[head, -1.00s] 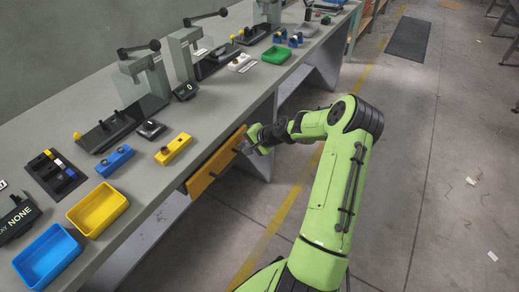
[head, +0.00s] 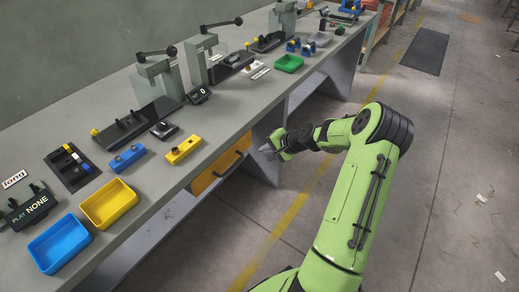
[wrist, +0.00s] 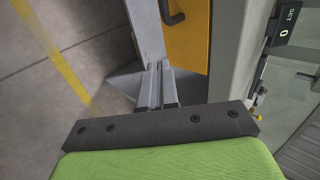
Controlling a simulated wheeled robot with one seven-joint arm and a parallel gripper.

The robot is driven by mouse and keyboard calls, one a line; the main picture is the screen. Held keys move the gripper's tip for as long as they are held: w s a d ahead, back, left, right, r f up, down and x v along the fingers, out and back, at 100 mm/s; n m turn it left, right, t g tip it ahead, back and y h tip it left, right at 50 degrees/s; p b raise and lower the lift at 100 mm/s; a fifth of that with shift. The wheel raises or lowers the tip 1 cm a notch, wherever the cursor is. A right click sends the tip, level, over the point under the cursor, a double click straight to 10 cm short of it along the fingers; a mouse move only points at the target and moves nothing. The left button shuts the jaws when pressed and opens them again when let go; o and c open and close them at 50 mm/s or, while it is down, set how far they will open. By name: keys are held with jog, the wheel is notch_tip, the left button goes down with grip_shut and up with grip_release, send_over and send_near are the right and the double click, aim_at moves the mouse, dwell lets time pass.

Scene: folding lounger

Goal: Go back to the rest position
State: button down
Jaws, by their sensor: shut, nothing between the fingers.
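My gripper (head: 266,150) is at the end of my green arm, in front of the long grey workbench (head: 222,122). Its fingers also show in the wrist view (wrist: 157,88), held together with nothing between them. The yellow drawer (head: 220,165) with a dark handle is in the bench front, left of my gripper in the head view. Its front looks about level with the bench front. In the wrist view the drawer front (wrist: 188,40) and its handle (wrist: 173,14) are beyond the fingers. My gripper is clear of the handle.
On the bench are a blue tray (head: 60,247), a yellow tray (head: 108,204), a green tray (head: 289,64), small blue and yellow blocks, and lever presses (head: 158,75). The floor right of my arm is open, with a dark mat (head: 426,50) farther back.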

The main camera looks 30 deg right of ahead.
jog(key=v, duration=0.5)
jog(key=shift+s+d+p, duration=0.1)
jog(key=shift+s+p, duration=0.05)
jog(key=shift+p, duration=0.25)
jog(key=s+a+r+n+g+h+p, duration=0.1)
jog(key=s+a+r+n+g+p, duration=0.25)
jog(key=a+r, duration=0.55)
jog(key=s+a+r+n+g+h+p, duration=0.1)
jog(key=s+a+r+n+h+p, duration=0.1)
jog(key=s+a+r+n, duration=0.5)
jog(key=s+a+r+n+p, duration=0.1)
jog(key=s+a+r, duration=0.3)
jog(key=s+r, duration=0.2)
jog(key=s+a+r+n+t+p, duration=0.1)
jog(key=s+a+r, duration=0.3)
jog(key=s, duration=0.5)
jog(key=shift+a+r+n+p, duration=0.4)
jog(key=shift+r+n+p, duration=0.3)
jog(key=shift+r, duration=0.3)
jog(key=shift+s, duration=0.1)
